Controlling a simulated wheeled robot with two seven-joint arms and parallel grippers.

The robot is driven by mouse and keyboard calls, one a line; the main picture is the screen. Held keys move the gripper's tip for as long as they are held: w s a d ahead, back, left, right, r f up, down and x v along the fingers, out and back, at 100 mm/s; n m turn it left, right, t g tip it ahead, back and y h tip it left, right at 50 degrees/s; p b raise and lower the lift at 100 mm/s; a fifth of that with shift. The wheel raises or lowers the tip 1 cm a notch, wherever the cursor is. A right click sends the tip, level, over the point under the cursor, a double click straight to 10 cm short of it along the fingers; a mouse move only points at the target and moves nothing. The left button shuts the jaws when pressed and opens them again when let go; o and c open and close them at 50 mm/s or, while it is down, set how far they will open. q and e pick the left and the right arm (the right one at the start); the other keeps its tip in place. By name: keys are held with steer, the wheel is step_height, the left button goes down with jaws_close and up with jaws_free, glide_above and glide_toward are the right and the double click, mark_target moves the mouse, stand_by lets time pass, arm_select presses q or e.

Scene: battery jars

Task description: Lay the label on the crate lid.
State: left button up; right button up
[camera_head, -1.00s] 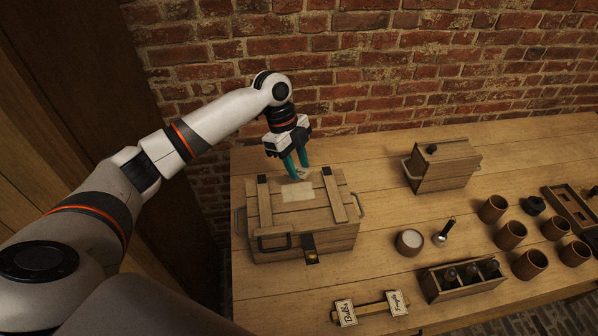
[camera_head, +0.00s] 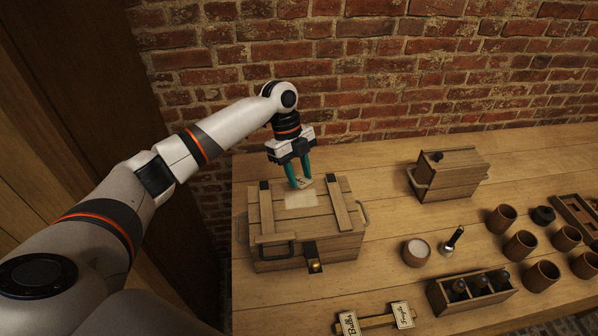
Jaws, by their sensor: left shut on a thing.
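The wooden crate (camera_head: 335,247) stands at the left end of the bench, its lid (camera_head: 318,214) shut. The lid has two dark-tipped straps and a pale rectangular patch (camera_head: 300,200) between them. My left gripper (camera_head: 301,185) points down over the back of the lid, just behind the patch. Its green fingers are shut on a small pale label (camera_head: 306,183), mostly hidden by the fingers. I cannot tell whether the label touches the lid. My right gripper is not in view.
A rack with "Bulbs" and "Fragile" cards (camera_head: 403,314) lies in front of the crate. To the right stand a smaller wooden box (camera_head: 452,178), a white-filled pot (camera_head: 416,252), a bottle tray (camera_head: 440,298) and several brown cups (camera_head: 520,245). A brick wall is behind.

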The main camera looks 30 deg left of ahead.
arm_select(q)
step_height(320, 180, down, 3)
steer(key=shift+r+b, duration=0.2)
steer(key=shift+b, duration=0.8)
steer(key=shift+f+b, duration=0.45)
steer(key=shift+f, duration=0.75)
steer(key=o, duration=1)
steer(key=shift+b+v, duration=1.05)
steer(key=shift+v, duration=5.05)
